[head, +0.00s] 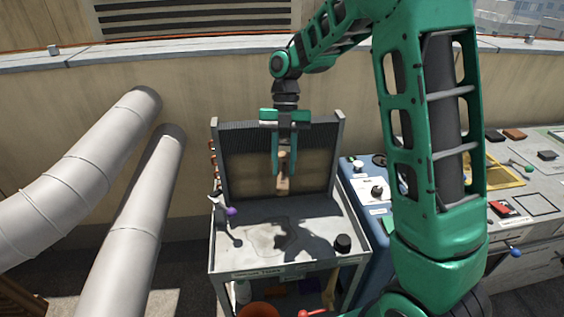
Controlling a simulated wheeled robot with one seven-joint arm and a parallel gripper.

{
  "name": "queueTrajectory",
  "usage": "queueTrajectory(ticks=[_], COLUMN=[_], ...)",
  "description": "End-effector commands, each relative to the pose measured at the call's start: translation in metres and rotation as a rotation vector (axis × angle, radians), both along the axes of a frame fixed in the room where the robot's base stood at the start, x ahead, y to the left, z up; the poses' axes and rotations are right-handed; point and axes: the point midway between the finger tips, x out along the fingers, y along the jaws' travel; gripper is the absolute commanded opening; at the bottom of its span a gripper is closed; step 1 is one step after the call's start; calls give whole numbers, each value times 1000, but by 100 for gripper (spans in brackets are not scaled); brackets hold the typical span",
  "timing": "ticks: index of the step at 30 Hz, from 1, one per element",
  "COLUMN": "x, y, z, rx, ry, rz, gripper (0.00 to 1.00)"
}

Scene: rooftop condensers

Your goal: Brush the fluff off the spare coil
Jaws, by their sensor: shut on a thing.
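The spare coil (236,172) stands upright at the back of a grey cart, a dark finned panel in a light grey frame. A brownish-tan layer covers most of its face, and a darker finned band shows along the top. My gripper (283,162) is in front of the middle of the coil, pointing down. It is shut on a small brush (283,184) with a pale wooden body, held upright. I cannot tell whether the brush touches the coil. My gripper hides part of the coil's face.
The cart top (262,238) holds a dark round knob-like item (342,243) at right and a purple ball-ended item (231,211) at left. Large white pipes (130,230) fill the left side. A blue unit (371,215) and a cluttered bench (520,195) stand at right.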

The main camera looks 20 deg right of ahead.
Motion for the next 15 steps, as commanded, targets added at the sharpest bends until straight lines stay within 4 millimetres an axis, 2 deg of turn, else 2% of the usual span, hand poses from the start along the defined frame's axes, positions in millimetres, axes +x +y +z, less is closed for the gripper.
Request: queueTrajectory(ticks=[15], x=[0], y=[0], z=[31], rx=[1], ry=[-5], rz=[-1], gripper=[0])
